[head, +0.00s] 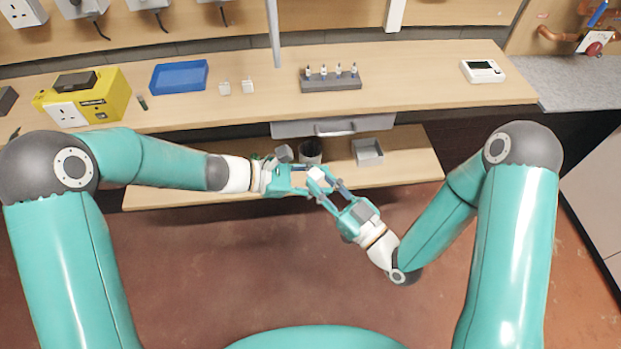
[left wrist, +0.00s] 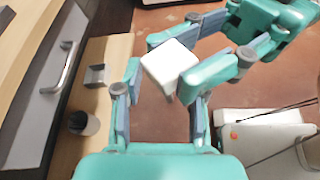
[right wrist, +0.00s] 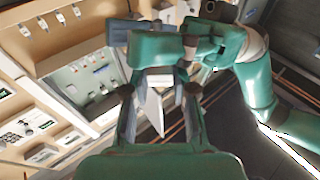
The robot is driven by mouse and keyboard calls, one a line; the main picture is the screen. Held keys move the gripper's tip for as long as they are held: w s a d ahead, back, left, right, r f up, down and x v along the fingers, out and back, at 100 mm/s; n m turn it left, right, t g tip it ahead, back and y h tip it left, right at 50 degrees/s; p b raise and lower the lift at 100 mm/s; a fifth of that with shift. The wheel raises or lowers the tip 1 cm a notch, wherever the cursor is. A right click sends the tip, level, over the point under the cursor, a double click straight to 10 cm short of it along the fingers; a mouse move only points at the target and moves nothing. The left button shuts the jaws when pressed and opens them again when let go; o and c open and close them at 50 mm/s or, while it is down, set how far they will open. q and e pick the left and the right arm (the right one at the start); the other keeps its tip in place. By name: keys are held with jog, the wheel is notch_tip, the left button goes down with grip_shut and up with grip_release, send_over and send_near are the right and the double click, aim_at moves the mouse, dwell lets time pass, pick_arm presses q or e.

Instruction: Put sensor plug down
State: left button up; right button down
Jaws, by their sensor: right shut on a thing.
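The sensor plug, a small white block (head: 317,173), is held in the air in front of the bench, between my two grippers. In the left wrist view the white block (left wrist: 170,66) sits between the left fingertips. My right gripper (head: 328,187) is shut on it from the lower right. My left gripper (head: 306,180) reaches it from the left with its fingers spread on either side; any contact is hard to tell. In the right wrist view the block (right wrist: 159,79) shows only as a small pale patch beyond the fingers, partly hidden.
A lower shelf (head: 412,165) carries a dark cup (head: 310,152) and grey tray (head: 368,151).

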pick_arm(q)
grip_shut()
jog(key=shift+w, duration=0.1)
pick_arm(e)
jog(key=shift+s, duration=0.1)
jog(key=c, duration=0.8)
grip_release()
jog(key=shift+c, duration=0.2)
jog(key=shift+r, duration=0.1)
